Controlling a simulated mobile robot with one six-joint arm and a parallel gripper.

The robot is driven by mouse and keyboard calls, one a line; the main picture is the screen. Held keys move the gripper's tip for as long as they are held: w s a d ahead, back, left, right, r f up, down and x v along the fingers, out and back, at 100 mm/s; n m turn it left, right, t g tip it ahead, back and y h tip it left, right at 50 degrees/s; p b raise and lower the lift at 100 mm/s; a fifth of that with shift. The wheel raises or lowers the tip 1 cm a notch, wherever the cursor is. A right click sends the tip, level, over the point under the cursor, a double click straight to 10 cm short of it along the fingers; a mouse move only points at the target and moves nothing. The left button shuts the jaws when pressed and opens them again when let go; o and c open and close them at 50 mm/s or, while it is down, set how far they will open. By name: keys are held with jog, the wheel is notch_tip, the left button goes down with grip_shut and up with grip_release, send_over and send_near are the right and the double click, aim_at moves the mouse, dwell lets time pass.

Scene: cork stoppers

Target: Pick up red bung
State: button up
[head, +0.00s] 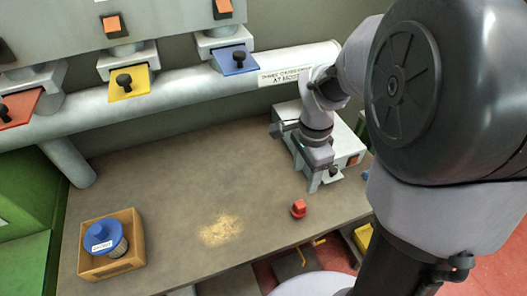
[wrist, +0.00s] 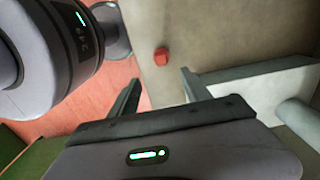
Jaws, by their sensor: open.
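The red bung (head: 298,208) stands on the brown workbench near its front edge, right of the middle in the head view. In the wrist view the red bung (wrist: 161,56) is a small red shape on the bench top, beyond the fingertips and roughly between their lines. My gripper (head: 318,181) is above the bench, up and to the right of the bung in the head view. In the wrist view my gripper (wrist: 158,82) has its two fingers spread apart with nothing between them. It does not touch the bung.
The workbench (head: 160,170) has sawdust (head: 221,230) left of the bung. A cardboard box (head: 136,262) with a blue-lidded container (head: 102,236) stands at the left. A grey box (head: 345,140) is behind my gripper. A large pipe (head: 190,88) runs along the back.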

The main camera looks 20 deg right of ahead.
aim_at(300, 204)
jog(key=f+b, duration=0.1)
jog(key=f, duration=0.3)
jog(key=f+b, duration=0.2)
jog(key=f, duration=0.2)
jog(key=f+b, duration=0.2)
jog(key=f, duration=0.2)
jog(key=shift+s+d, duration=0.2)
jog(key=shift+s, duration=0.05)
jog(key=f+b, duration=0.2)
jog(key=f, duration=0.1)
jog(key=f+b, duration=0.1)
jog(key=f, duration=0.1)
jog(key=shift+w+d+f, duration=0.1)
jog(key=shift+w+f, duration=0.15)
jog(key=shift+w, duration=0.15)
jog(key=shift+r, duration=0.15)
jog(key=shift+c, duration=0.7)
jog(key=c, duration=1.1)
